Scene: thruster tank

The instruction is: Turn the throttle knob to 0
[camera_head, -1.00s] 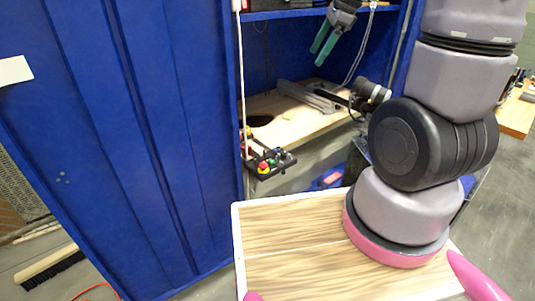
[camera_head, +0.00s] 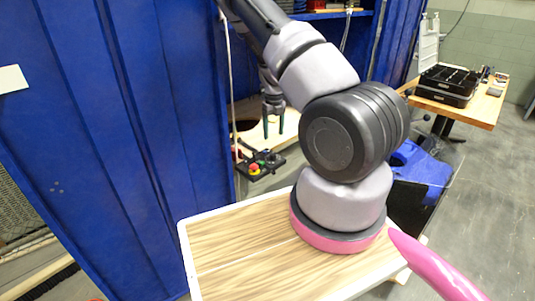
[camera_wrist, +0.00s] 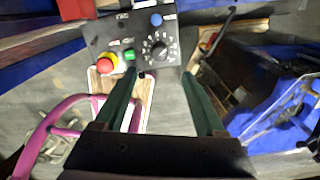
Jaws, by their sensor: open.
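The black control box (camera_head: 270,163) sits low at the front of the blue cabinet in the head view, with red and green buttons on it. In the wrist view the box (camera_wrist: 97,38) is near the top. Its round black throttle knob (camera_wrist: 158,50) has a dial of white numbers around it; I cannot tell its exact setting. My gripper (camera_wrist: 160,74) is open and empty, its two green fingers spread on either side of the knob's line and apart from it. In the head view my gripper (camera_head: 273,126) points down, above and behind the box.
A red button (camera_wrist: 107,63), a green button (camera_wrist: 129,54) and a blue button (camera_wrist: 156,19) sit close to the knob. The blue cabinet wall (camera_head: 110,130) stands at left. A wood-topped cart surface (camera_head: 235,250) is in front.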

